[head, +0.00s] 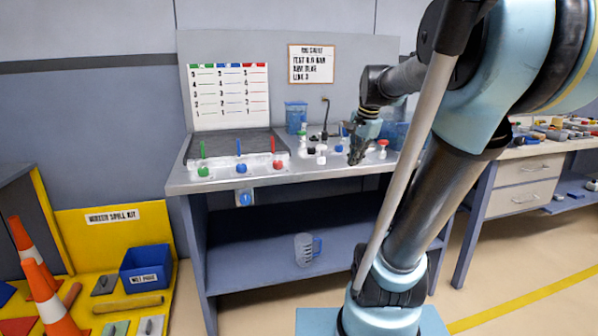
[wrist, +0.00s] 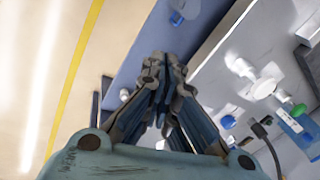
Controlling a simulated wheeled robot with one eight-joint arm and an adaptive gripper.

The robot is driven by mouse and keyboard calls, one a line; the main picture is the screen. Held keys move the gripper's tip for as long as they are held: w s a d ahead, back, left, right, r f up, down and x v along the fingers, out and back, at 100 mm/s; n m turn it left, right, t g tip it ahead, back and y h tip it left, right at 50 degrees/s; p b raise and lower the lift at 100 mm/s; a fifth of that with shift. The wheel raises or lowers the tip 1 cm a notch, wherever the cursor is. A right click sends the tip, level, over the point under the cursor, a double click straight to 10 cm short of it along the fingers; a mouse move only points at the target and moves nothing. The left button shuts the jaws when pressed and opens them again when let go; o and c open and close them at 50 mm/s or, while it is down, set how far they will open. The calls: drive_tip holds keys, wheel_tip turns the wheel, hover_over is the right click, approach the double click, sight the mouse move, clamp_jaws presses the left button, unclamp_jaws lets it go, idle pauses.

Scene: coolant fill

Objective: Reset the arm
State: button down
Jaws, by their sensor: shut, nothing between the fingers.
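My gripper (head: 356,154) is raised in front of the right part of the metal workbench (head: 300,182) in the head view, with its fingers pointing down. In the wrist view my gripper (wrist: 164,62) has its fingertips together with nothing between them. My arm crosses the right side of the head view and hides part of the bench and the wall behind. Bottles with coloured caps stand on the bench near the gripper, among them a red-capped one (head: 382,148) just right of it.
A clear jug (head: 305,249) is on the lower shelf. An orange cone (head: 45,295) and a blue bin (head: 146,268) are at the left. The floor in front is clear.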

drive_tip(key=s+f+n+g+h, duration=0.1)
drive_tip(key=s+f+n, duration=1)
drive_tip(key=s+f, duration=0.8)
drive_tip(key=shift+s+d+f, duration=0.25)
drive_tip(key=shift+s+d, duration=0.1)
drive_tip(key=shift+s, duration=0.1)
drive_tip(key=shift+w+f, duration=0.2)
drive_tip(key=shift+w, duration=0.3)
